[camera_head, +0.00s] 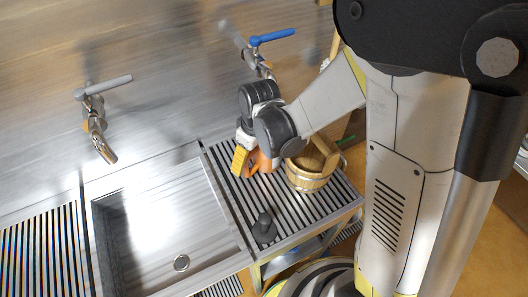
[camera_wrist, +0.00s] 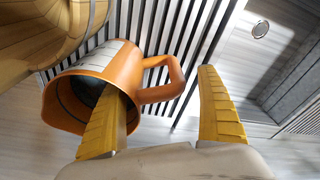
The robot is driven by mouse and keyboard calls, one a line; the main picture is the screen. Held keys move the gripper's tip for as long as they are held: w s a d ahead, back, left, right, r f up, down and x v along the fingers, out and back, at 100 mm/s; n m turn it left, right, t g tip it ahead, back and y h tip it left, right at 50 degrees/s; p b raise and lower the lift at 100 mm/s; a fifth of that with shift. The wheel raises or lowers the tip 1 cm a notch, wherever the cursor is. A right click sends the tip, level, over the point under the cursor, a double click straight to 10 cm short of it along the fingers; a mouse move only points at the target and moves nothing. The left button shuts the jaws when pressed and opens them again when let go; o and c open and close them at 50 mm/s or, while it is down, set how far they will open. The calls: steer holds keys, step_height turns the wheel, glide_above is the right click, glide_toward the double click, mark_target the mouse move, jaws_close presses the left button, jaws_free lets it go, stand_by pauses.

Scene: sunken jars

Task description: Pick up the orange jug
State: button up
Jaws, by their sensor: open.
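The orange jug (camera_wrist: 122,58) stands on the slatted drainboard, with its open mouth toward the wrist camera and its handle (camera_wrist: 176,80) to the right. In the head view the jug (camera_head: 264,163) is partly hidden by my gripper (camera_head: 243,161). My gripper (camera_wrist: 158,80) is open. In the wrist view its left yellow finger overlaps the jug's mouth, and its right finger is beyond the handle, so the handle shows between them. I cannot tell whether either finger touches the jug.
A wooden bucket (camera_head: 307,178) stands close beside the jug; it also shows in the wrist view (camera_wrist: 38,28). A dark grey object (camera_head: 264,228) stands nearer the drainboard's front. The sink (camera_head: 165,225) lies left, with a blue-handled tap (camera_head: 272,37) behind the drainboard.

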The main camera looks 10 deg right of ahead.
steer(key=shift+f, duration=0.15)
steer(key=c, duration=1.5)
steer(key=shift+r+p, duration=0.75)
steer(key=shift+r, duration=1)
steer(key=s+a, duration=0.3)
steer(key=a, duration=0.2)
steer(key=s+a, duration=0.3)
steer(key=a, duration=0.2)
steer(key=s+a+p, duration=0.1)
steer(key=s+a, duration=0.2)
steer(key=a, duration=0.2)
steer(key=shift+s+a, duration=0.1)
steer(key=shift+s, duration=0.1)
